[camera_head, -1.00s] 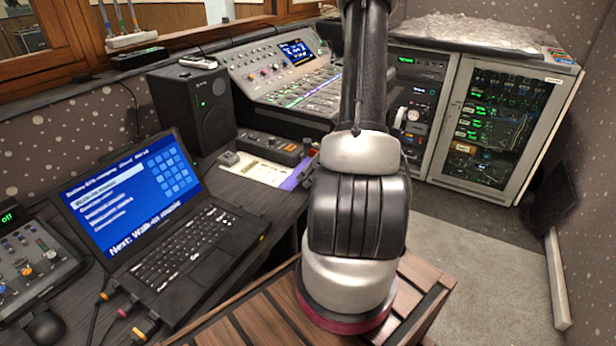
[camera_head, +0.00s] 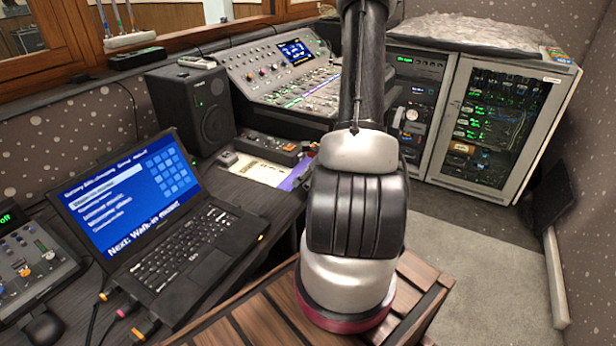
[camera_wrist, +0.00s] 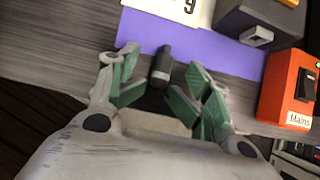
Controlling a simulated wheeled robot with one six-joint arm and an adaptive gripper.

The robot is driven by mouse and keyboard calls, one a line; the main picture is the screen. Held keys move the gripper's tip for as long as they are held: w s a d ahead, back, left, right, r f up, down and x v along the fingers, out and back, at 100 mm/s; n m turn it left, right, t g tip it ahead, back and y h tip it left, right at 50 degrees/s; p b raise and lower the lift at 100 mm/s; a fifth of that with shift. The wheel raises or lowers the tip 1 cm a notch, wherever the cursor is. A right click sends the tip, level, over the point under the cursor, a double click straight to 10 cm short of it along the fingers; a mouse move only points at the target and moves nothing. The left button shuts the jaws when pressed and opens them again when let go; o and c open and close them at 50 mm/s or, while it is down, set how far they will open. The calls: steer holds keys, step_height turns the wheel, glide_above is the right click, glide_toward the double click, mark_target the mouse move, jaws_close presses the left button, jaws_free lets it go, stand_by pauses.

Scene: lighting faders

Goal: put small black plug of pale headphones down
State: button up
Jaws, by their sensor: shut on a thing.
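The small black plug (camera_wrist: 162,66) shows in the wrist view as a short dark cylinder between the green-padded fingers of my gripper (camera_wrist: 160,82). My gripper is shut on it, and the plug's lower part is hard to make out among the fingers. Behind the plug lie a purple sheet (camera_wrist: 222,52) and the grey desk top. I cannot tell whether the plug touches them. In the head view my arm hides the gripper and plug. I cannot make out the pale headphones for certain.
An orange box (camera_wrist: 290,85) labelled Mains stands right of my gripper in the wrist view, near a dark grey box (camera_wrist: 265,18). In the head view, a laptop (camera_head: 185,255), a speaker (camera_head: 205,108) and a mixing desk (camera_head: 290,75) crowd the desk.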

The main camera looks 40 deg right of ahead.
steer(key=shift+s+r, duration=0.1)
steer(key=shift+r, duration=0.1)
steer(key=v, duration=1.2)
steer(key=a+r+n+g+y, duration=0.1)
steer(key=a+r+n+g, duration=0.1)
steer(key=a+r+n, duration=1.15)
steer(key=s+a+r+n+h, duration=0.3)
steer(key=s+r+n, duration=0.7)
steer(key=n, duration=0.8)
steer(key=shift+s+a+r+n, duration=0.25)
steer(key=shift+s+a+n, duration=0.1)
steer(key=shift+a, duration=0.7)
